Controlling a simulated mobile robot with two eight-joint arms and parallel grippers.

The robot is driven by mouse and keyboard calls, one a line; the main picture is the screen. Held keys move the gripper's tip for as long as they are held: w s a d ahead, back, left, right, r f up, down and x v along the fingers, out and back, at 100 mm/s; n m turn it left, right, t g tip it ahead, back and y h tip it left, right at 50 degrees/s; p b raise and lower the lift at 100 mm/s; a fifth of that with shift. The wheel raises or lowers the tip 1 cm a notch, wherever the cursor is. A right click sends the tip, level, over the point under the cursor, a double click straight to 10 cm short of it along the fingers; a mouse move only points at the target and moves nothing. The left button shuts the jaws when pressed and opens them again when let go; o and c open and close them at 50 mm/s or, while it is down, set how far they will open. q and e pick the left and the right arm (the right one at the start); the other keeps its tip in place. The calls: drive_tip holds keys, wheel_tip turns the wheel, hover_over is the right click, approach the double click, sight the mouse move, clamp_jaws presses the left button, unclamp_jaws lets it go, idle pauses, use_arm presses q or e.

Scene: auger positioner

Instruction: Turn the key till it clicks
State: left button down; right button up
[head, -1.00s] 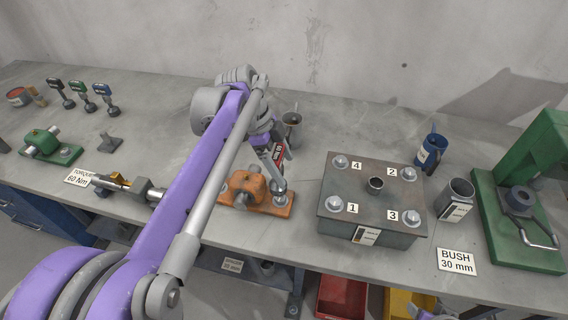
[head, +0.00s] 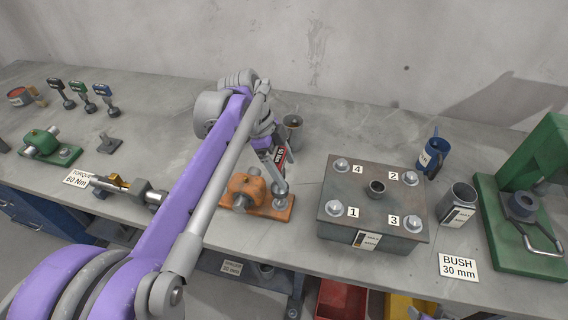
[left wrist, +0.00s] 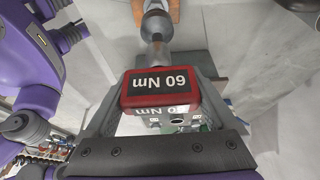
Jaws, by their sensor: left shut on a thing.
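The torque key has a red head (head: 281,157) with a dark label; in the left wrist view the red head (left wrist: 160,90) reads "60 Nm". My left gripper (head: 273,150) is shut on this head. Its two fingers stand on either side of the head in the left wrist view. The key's grey shaft and socket (head: 279,188) reach down to the right end of the orange bearing block (head: 246,184). The socket hides the bolt there, so its seating cannot be seen. My right gripper is not in view.
A steel box with numbered bolts (head: 345,228) stands close to the right of the orange block. A grey cup (head: 291,126) is behind the gripper. Green, blue and dark keys (head: 80,92) stand at the back left. A green press (head: 490,205) is at the right.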

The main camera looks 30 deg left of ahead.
use_arm(q)
drive_tip(key=shift+f+b, duration=0.8)
drive_tip(key=shift+f, duration=1.25)
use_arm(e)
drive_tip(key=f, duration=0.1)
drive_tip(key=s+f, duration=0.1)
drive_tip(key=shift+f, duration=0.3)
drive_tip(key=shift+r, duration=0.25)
use_arm(q)
drive_tip(key=shift+f, duration=0.8)
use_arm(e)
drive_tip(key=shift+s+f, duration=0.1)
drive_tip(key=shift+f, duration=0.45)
use_arm(q)
drive_tip(key=shift+c, duration=1.3)
unclamp_jaws()
clamp_jaws()
